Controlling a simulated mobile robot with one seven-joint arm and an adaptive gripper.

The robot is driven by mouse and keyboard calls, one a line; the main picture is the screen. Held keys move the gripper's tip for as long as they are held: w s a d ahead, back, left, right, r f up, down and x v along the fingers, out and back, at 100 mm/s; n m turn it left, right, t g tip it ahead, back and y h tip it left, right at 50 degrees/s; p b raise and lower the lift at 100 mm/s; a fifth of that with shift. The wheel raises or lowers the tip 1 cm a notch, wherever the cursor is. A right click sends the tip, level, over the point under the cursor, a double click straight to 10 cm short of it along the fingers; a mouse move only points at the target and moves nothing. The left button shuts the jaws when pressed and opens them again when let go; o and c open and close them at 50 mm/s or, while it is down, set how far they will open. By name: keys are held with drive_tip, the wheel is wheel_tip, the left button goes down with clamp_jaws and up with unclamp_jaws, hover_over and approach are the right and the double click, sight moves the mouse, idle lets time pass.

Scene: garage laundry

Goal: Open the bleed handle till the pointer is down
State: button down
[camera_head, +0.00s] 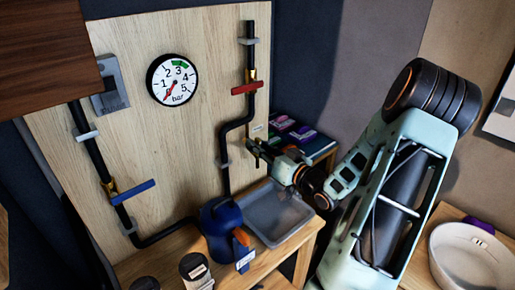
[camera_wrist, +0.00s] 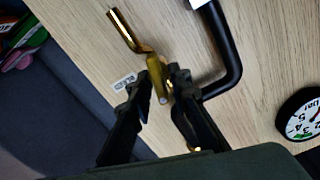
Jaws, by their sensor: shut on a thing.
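The round pressure gauge (camera_head: 172,80) hangs on the wooden panel. Its red pointer angles down to the lower left, below the 1, and the green band is at the top. Part of the gauge (camera_wrist: 303,122) also shows at the right edge of the wrist view. The bleed valve's brass handle (camera_wrist: 156,76) sits between my gripper's black fingers (camera_wrist: 158,98), which are shut on it. A bent brass spout (camera_wrist: 124,27) sticks out beside it. In the head view my gripper (camera_head: 262,150) is at the panel's right edge, hiding most of the valve.
A red-handled valve (camera_head: 245,88) is on the upper black pipe, and a blue-handled valve (camera_head: 132,192) on the left pipe. Below my gripper are a grey tray (camera_head: 296,228) and a blue vessel (camera_head: 222,232) on the wooden bench. A round white basin (camera_head: 470,262) is at lower right.

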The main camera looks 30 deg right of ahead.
idle(0.3)
drive_tip(key=c, duration=2)
unclamp_jaws()
drive_tip(key=shift+c, duration=0.2)
drive_tip(key=s+d, duration=0.1)
drive_tip(key=s, duration=1.1)
drive_tip(key=shift+d, duration=0.35)
drive_tip(key=shift+w, duration=0.1)
